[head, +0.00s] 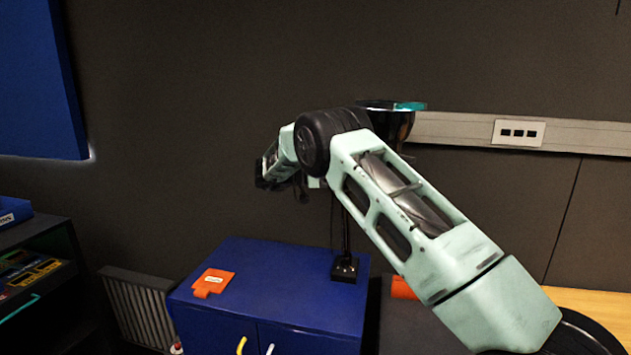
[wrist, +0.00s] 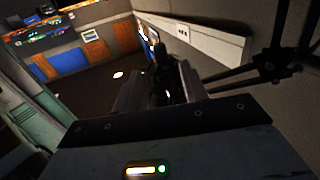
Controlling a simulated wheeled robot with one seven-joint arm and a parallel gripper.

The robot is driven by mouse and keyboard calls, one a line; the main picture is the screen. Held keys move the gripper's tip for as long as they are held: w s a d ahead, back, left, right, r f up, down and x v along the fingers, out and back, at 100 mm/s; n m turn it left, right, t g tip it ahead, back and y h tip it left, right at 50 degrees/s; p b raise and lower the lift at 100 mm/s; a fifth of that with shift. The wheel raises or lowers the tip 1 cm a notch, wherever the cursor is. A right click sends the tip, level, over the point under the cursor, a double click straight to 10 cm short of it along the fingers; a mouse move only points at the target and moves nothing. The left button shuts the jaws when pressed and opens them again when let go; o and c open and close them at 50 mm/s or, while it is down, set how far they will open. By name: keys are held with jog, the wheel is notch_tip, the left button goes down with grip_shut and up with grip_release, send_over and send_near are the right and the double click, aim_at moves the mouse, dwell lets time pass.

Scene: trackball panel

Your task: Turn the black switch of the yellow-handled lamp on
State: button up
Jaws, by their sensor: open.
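A black lamp stands on the blue cabinet in the head view, with its square base (head: 345,268) near the cabinet's right edge. Its thin pole rises behind my arm, and a dark bowl-shaped head (head: 390,118) with a teal piece (head: 410,106) shows above the arm. I cannot make out a yellow handle or the black switch on it. My gripper (head: 270,178) is at the far end of my arm, above the cabinet and left of the pole. The wrist view shows its fingers (wrist: 162,88) apart, with a dark shape between them that I cannot identify.
The blue cabinet (head: 270,262) carries an orange labelled piece (head: 213,282) and has a yellow door handle (head: 241,345). A socket rail (head: 460,130) runs along the wall. Black rods with a knob (wrist: 268,66) are close on the right in the wrist view.

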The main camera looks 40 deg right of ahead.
jog(key=b+v, duration=0.1)
jog(key=v, duration=0.8)
jog(key=shift+a, duration=0.25)
jog(key=shift+w, duration=0.1)
